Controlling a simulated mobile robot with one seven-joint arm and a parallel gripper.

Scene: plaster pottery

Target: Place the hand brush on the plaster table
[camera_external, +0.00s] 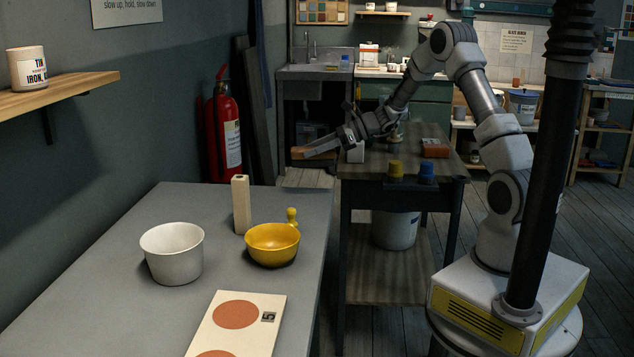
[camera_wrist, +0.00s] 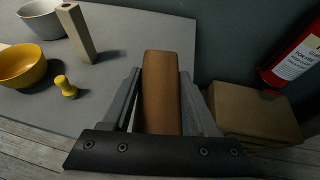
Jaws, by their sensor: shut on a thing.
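The hand brush (camera_wrist: 164,85), a long brown wooden piece, lies between the two dark fingers of my gripper (camera_wrist: 162,105), which is shut on it. In the external view the brush (camera_external: 315,149) sticks out to the left from my gripper (camera_external: 338,142), held in the air. It is beyond the far end of a grey-topped table (camera_external: 105,265) and left of the dark workbench. The grey table, which looks like the plaster table, also shows in the wrist view (camera_wrist: 120,45), ahead and to the left. The brush's bristles cannot be made out.
The grey table bears a white bowl (camera_external: 172,255), a yellow bowl (camera_external: 272,246), an upright beige block (camera_external: 241,205), a small yellow knob-handled tool (camera_external: 292,216) and a board with orange discs (camera_external: 238,328). A fire extinguisher (camera_external: 224,135) and brown box (camera_wrist: 255,112) stand nearby.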

